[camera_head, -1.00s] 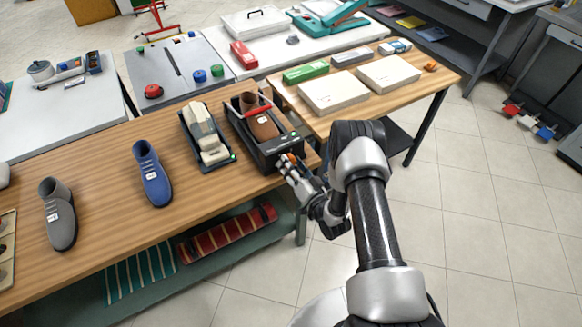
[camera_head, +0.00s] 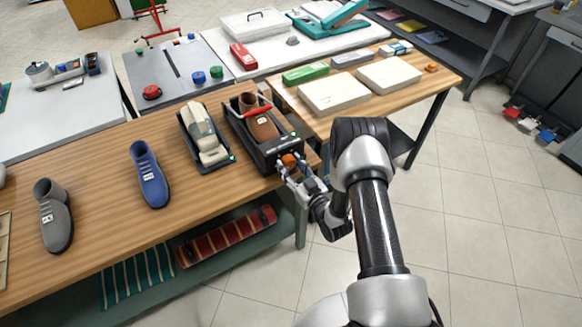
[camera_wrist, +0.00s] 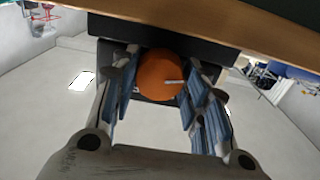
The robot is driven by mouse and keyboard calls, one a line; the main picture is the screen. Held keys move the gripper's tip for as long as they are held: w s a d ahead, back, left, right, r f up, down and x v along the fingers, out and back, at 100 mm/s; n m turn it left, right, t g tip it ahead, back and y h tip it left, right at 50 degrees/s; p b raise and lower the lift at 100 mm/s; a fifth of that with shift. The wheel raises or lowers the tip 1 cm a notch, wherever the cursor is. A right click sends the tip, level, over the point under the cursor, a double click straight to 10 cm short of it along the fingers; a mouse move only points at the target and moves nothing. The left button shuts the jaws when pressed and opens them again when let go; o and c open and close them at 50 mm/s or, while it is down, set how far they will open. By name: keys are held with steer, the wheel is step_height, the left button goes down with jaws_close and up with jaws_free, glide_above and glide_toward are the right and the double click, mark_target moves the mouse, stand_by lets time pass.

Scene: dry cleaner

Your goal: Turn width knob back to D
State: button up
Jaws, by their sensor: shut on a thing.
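The orange width knob (camera_head: 289,160) is on the front end of a black shoe stretcher (camera_head: 262,158), near the table's edge. A brown shoe (camera_head: 262,126) sits in the stretcher under a red bar. My gripper (camera_head: 292,173) is at the knob. In the wrist view the orange knob (camera_wrist: 158,78) is between the blue-padded fingers of my gripper (camera_wrist: 165,82), which are shut on it. A pale pointer line on the knob points to the right in that view. The letter marks cannot be read.
A second black stand with a cream shoe-shaped form (camera_head: 205,137) stands left of the stretcher. A blue shoe (camera_head: 150,175) and a grey shoe (camera_head: 53,217) are farther left on the wooden table (camera_head: 105,190). White boxes (camera_head: 336,95) lie on the table behind. Open floor is at right.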

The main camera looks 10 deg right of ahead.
stand_by(0.4)
steer(key=o, duration=0.8)
steer(key=v, duration=1.2)
steer(key=shift+r, duration=0.15)
